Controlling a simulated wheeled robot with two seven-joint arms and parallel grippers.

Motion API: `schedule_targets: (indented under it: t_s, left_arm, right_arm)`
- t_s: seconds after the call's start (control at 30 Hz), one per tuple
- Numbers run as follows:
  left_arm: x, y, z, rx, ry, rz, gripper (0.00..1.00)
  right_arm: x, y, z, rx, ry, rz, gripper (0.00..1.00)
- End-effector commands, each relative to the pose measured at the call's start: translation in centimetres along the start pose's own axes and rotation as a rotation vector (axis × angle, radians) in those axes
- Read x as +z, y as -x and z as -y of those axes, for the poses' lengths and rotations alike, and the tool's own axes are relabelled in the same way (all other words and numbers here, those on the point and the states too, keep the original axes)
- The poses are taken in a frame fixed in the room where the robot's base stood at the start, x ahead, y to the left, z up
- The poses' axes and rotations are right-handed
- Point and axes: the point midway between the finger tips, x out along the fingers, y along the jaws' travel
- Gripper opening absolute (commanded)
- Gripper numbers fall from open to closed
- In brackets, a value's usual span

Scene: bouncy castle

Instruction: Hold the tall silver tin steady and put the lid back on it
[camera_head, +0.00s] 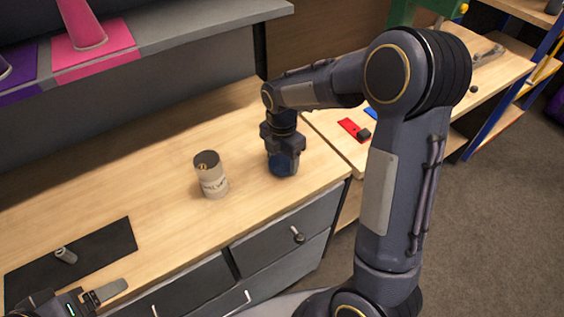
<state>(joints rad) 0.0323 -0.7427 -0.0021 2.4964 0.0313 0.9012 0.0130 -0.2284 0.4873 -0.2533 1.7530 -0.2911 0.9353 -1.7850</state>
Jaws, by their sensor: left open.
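A pale silver-grey tin (212,184) with printing on its side stands upright on the wooden worktop. Its top is open and something yellowish shows inside. My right gripper (284,158) points down over the worktop to the right of the tin, apart from it. A round dark blue thing (283,168) is at its fingertips; I cannot tell whether it is the lid or whether the fingers grip it. My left gripper (100,297) is open at the bottom left edge, partly cut off and well away from the tin. No lid can be made out for certain.
A black mat (105,246) with a small grey cylinder (66,256) on it lies at the left front. A grey shelf (200,37) with a pink cone (82,25) overhangs the back. Drawers (285,240) are below the front edge. The worktop around the tin is clear.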

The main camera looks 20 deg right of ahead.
Motion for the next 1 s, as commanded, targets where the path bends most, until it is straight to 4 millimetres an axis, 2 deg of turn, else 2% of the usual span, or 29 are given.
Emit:
schedule_targets:
  t_s: [0.03,0.13,0.17,0.43,0.57,0.73,1.0]
  left_arm:
    - [0.0,0.0,0.0,0.000,0.000,0.000,0.77]
    - [0.0,0.0,0.0,0.000,0.000,0.000,0.77]
    - [0.0,0.0,0.0,0.000,0.000,0.000,0.77]
    - [0.0,0.0,0.0,0.000,0.000,0.000,0.77]
    - [0.0,0.0,0.0,0.000,0.000,0.000,0.77]
    - [0.0,0.1,0.0,0.000,0.000,0.000,0.77]
    - [0.2,-0.3,0.1,0.000,0.000,0.000,0.77]
  right_arm:
    - [0.0,0.0,0.0,0.000,0.000,0.000,0.58]
    - [0.0,0.0,0.0,0.000,0.000,0.000,0.45]
    - [0.0,0.0,0.0,0.000,0.000,0.000,0.43]
    - [0.0,0.2,0.0,0.001,0.000,0.000,0.43]
    - [0.0,1.0,-0.1,0.001,0.000,0.000,0.43]
    - [0.0,3.5,0.0,0.004,0.001,-0.001,0.43]
    - [-1.5,9.5,5.1,0.008,0.001,0.000,0.43]
